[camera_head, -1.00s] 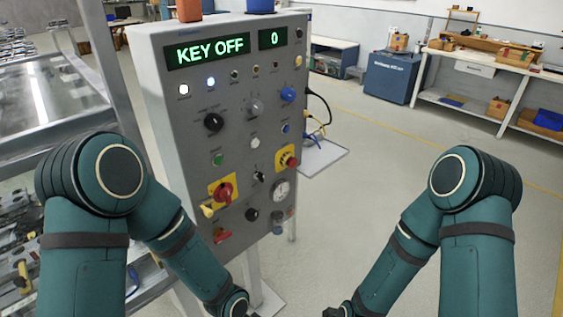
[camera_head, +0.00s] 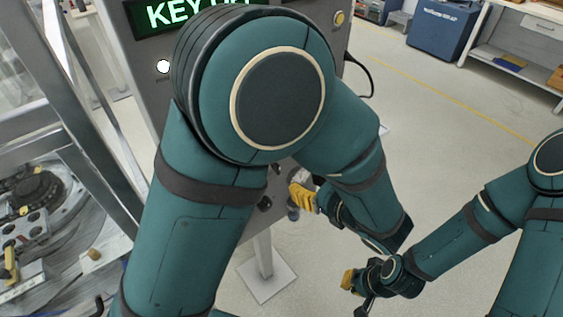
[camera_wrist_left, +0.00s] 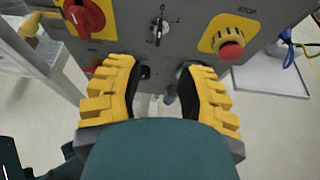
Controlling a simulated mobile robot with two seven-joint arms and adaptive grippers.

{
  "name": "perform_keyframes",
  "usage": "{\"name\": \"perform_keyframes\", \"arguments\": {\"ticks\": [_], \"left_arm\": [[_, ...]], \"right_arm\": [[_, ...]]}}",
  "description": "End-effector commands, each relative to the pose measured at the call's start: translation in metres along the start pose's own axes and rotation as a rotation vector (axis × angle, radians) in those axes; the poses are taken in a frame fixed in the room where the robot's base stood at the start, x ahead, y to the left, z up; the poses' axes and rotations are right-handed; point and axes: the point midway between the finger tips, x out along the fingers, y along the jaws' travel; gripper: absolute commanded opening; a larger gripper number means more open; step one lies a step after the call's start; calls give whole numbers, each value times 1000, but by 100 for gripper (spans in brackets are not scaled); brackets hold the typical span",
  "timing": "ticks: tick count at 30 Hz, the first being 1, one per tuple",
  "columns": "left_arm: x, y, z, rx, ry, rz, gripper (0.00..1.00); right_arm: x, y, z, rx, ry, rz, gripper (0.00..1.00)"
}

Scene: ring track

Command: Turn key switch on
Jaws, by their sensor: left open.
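In the left wrist view, a small switch with a metal face and dark lever (camera_wrist_left: 158,31), which looks like the key switch, sits on the grey panel (camera_wrist_left: 185,22). My left gripper (camera_wrist_left: 160,92) is open, its yellow fingers apart and empty, just below that switch. In the head view my left gripper (camera_head: 303,196) is at the panel's lower right, and my left arm hides most of the panel.
In the wrist view a red rotary handle (camera_wrist_left: 88,17) is left of the switch and a red stop button (camera_wrist_left: 231,47) is right. A black knob (camera_wrist_left: 145,72) shows between the fingers. A blue cabinet (camera_head: 442,28) stands far behind; open floor lies to the right.

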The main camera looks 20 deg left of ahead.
Motion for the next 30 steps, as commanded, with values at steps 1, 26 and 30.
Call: {"name": "perform_keyframes", "arguments": {"ticks": [1,26,30], "left_arm": [[10,1,-1,-1,1,6,38],[124,2,-2,0,4,4,38],[124,2,-2,0,4,4,38]], "right_arm": [[2,1,1,0,-1,0,0],[16,6,3,-3,-5,-1,0],[16,6,3,-3,-5,-1,0]]}}
